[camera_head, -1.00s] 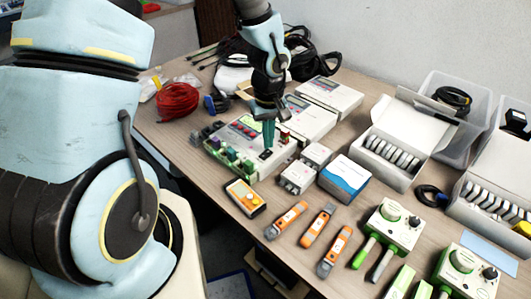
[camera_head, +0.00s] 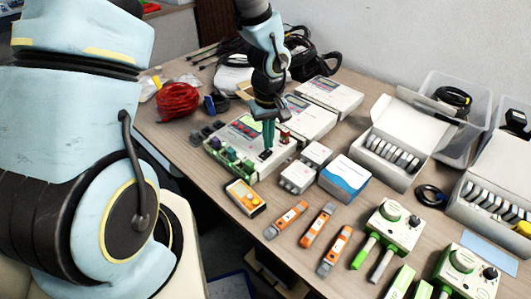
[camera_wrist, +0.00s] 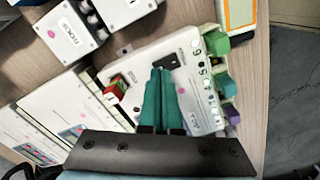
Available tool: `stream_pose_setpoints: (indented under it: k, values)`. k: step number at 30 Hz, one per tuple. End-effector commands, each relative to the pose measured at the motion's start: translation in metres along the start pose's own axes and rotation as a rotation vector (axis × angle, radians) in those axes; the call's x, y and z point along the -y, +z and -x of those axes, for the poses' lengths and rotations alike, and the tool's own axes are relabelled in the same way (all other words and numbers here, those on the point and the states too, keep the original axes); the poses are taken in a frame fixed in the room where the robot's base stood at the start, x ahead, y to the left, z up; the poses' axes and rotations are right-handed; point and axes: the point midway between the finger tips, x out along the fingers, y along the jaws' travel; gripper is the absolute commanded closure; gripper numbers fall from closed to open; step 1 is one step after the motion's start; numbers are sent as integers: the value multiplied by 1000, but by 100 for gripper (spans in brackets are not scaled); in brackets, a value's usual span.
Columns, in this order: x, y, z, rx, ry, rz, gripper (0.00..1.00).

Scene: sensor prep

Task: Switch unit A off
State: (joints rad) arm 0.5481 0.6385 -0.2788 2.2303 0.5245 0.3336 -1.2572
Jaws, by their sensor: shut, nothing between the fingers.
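A white unit (camera_head: 266,174) with green and purple terminals along one edge lies on the table in the head view. It also shows in the wrist view (camera_wrist: 140,58). I cannot read a letter that marks it as unit A. A black rocker switch (camera_wrist: 172,61) sits on its top face, and also shows in the head view (camera_head: 265,155). My gripper (camera_wrist: 160,71) points down with its teal fingers together and empty. The fingertips are right beside the switch. I cannot tell whether they touch it or which way it is set.
A red-and-green block (camera_wrist: 116,88) stands on the unit near my fingers. Small white boxes (camera_head: 297,178) and a blue-and-white box (camera_head: 345,178) lie to the right. More white units (camera_head: 330,97) lie behind.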

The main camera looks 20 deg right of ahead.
Motion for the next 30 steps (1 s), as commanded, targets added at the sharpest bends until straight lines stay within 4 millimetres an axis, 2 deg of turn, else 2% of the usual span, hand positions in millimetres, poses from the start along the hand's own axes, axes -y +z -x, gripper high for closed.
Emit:
stream_pose_setpoints:
  k: [30]
  values:
    - [0,0,-15,0,0,0,100]
